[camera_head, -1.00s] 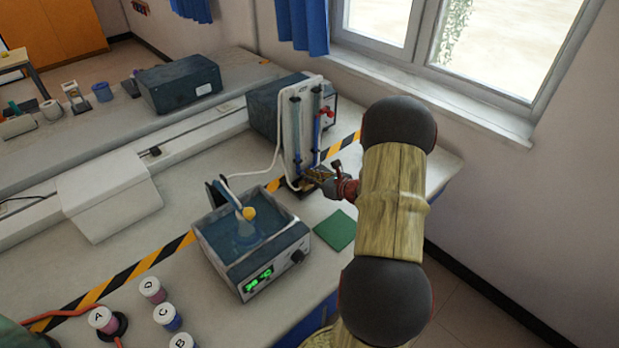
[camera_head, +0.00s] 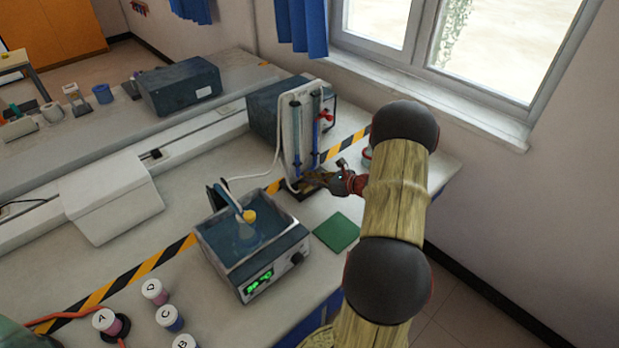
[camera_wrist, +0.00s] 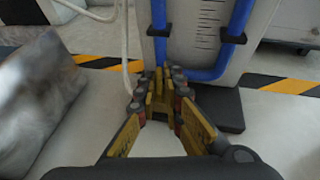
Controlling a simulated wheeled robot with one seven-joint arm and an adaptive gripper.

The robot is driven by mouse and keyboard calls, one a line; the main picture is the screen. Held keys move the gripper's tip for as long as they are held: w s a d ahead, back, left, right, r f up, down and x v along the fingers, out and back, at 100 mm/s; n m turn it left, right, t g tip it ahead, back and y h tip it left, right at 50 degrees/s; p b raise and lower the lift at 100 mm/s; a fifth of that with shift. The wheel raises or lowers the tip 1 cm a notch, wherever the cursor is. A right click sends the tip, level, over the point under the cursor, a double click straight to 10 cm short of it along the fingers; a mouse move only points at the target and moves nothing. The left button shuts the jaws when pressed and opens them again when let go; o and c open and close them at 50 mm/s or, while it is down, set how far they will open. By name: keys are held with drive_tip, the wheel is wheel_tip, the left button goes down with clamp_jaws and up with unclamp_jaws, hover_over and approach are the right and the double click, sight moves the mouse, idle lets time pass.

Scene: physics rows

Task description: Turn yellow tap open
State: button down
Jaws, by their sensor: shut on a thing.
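The panel stand (camera_head: 300,125) with blue tubes is upright at the back of the bench, and a red tap (camera_head: 326,115) shows on its right tube. My gripper (camera_head: 312,181) is at the stand's foot, its fingers closed together low at the front. In the wrist view my gripper (camera_wrist: 160,84) has its yellow-marked fingers converging just below the blue tubes (camera_wrist: 208,73). A small yellow piece, apparently the yellow tap (camera_wrist: 159,78), is between the fingertips. The fingers hide most of it, so its angle cannot be told.
Several lettered bottles stand at the front left. A dark box (camera_head: 275,108) is behind the stand, and the window wall is on the right.

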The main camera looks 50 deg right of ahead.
drive_tip(key=n+y+p, duration=0.1)
drive_tip(key=y, duration=0.1)
drive_tip(key=n+g+y, duration=0.1)
drive_tip(key=n+y, duration=0.1)
drive_tip(key=shift+d+n+p, duration=0.2)
drive_tip(key=shift+n+p, duration=0.1)
drive_tip(key=shift+p, duration=0.05)
drive_tip(key=n+g+y, duration=0.1)
drive_tip(key=n+y, duration=0.1)
drive_tip(key=n+g+y, duration=0.1)
drive_tip(key=shift+w+d+f+n+g+y, duration=0.2)
drive_tip(key=shift+w+n+g+y, duration=0.1)
drive_tip(key=shift+n+y, duration=0.1)
drive_tip(key=n+g+y, duration=0.2)
drive_tip(key=n+g, duration=0.1)
drive_tip(key=shift+w+d, duration=0.1)
drive_tip(key=shift+w, duration=0.05)
drive_tip(key=shift+w+d+n+g+y+b, duration=0.1)
drive_tip(key=shift+n+g+y+b, duration=0.7)
drive_tip(key=shift+n+g, duration=0.9)
drive_tip(key=c, duration=2)
unclamp_jaws()
drive_tip(key=shift+r, duration=0.15)
drive_tip(key=shift+w+r, duration=0.1)
drive_tip(key=shift+r, duration=0.05)
